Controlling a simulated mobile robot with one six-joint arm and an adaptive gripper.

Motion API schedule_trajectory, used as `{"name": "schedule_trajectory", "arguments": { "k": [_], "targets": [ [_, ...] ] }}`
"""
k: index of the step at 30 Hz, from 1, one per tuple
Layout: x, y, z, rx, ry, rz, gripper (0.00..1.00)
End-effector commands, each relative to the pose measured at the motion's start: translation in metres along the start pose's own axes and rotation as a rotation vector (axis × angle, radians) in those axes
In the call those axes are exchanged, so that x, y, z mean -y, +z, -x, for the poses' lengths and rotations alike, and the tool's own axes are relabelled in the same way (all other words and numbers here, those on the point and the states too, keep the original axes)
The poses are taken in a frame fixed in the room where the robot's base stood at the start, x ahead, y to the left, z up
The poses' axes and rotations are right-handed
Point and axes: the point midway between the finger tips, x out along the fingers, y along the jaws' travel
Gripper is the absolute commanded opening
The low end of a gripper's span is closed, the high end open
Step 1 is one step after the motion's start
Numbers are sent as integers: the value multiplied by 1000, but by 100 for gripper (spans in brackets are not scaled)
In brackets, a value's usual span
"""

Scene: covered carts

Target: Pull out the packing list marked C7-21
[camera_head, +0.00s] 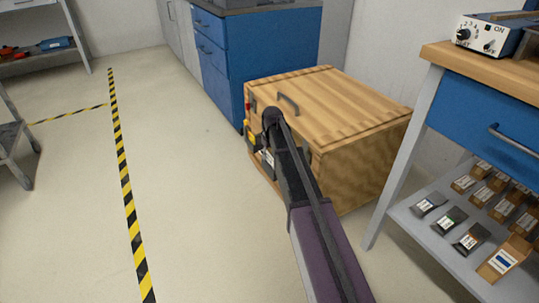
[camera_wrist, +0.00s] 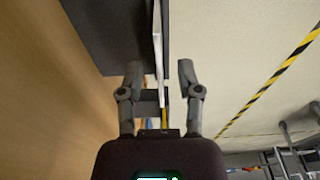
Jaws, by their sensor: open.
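A wooden crate (camera_head: 350,150) with a grey handle on its lid stands on the floor in the head view. Dark, yellow and red items (camera_head: 250,128) show at its left face, partly hidden by my arm. In the wrist view my gripper (camera_wrist: 160,72) is open, its two fingers apart. A thin white sheet-like strip (camera_wrist: 157,40), seen nearly edge-on, runs between the fingers beside a dark panel (camera_wrist: 105,28). I cannot see the fingers touching it. No marking C7-21 is readable, so I cannot tell which packing list this is.
A blue drawer cabinet (camera_head: 270,50) stands behind the crate. A workbench (camera_head: 480,100) with a lower shelf of small labelled boxes is at right. Floor left of the crate is clear, with black-yellow tape (camera_head: 124,180). A shelf rack (camera_head: 45,50) is at far left.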

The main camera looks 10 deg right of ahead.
Motion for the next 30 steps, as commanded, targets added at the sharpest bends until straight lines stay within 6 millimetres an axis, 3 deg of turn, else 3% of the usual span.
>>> {"name": "schedule_trajectory", "arguments": {
  "k": [12,17,30],
  "targets": [
    [0,0,-2,0,0,0,46],
    [0,0,-2,0,0,0,0],
    [1,0,-2,0,0,1,0]
  ]
}}
